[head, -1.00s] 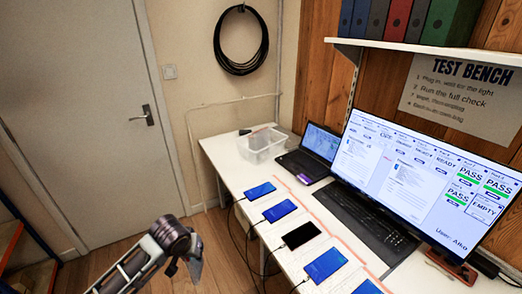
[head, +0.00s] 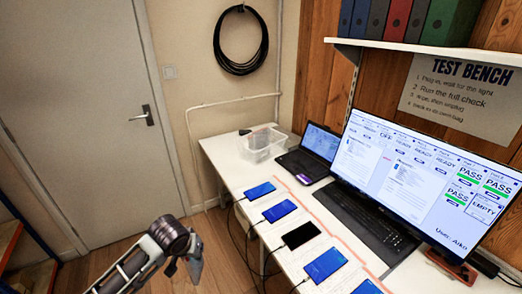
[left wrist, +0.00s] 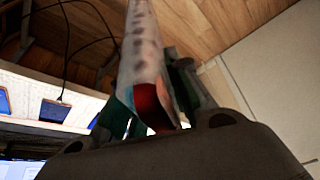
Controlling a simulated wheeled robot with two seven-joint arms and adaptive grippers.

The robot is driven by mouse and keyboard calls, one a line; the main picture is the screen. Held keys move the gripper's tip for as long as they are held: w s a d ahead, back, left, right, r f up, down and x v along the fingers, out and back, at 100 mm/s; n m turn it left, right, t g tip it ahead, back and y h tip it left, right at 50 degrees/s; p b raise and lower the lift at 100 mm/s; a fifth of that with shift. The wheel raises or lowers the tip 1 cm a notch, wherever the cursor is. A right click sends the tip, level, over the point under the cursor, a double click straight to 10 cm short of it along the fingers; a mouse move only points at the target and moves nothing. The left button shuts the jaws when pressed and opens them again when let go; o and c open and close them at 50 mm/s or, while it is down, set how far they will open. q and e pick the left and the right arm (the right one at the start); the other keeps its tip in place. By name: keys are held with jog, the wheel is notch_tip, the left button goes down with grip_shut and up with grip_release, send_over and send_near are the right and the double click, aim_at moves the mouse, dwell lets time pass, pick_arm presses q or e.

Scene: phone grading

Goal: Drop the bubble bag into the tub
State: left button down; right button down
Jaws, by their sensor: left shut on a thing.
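My left gripper (head: 190,262) is low in the head view, left of the bench and over the floor. In the left wrist view its fingers are shut on the bubble bag (left wrist: 143,45), a pale, spotted, narrow shape with a red patch near its lower end. The bag is not clear in the head view. The tub (head: 258,154) is a clear plastic box at the bench's far left corner, with something dark at its rim. My gripper is well apart from the tub, nearer to me. My right gripper is not in view.
A row of phones with cables (head: 278,211) lies along the white bench's left edge. A laptop (head: 306,166) stands right of the tub, with a keyboard (head: 360,222) and large monitor (head: 425,185) nearer. The floor left of the bench is open before a door (head: 85,110).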

pick_arm(q)
jog(key=shift+m, duration=0.3)
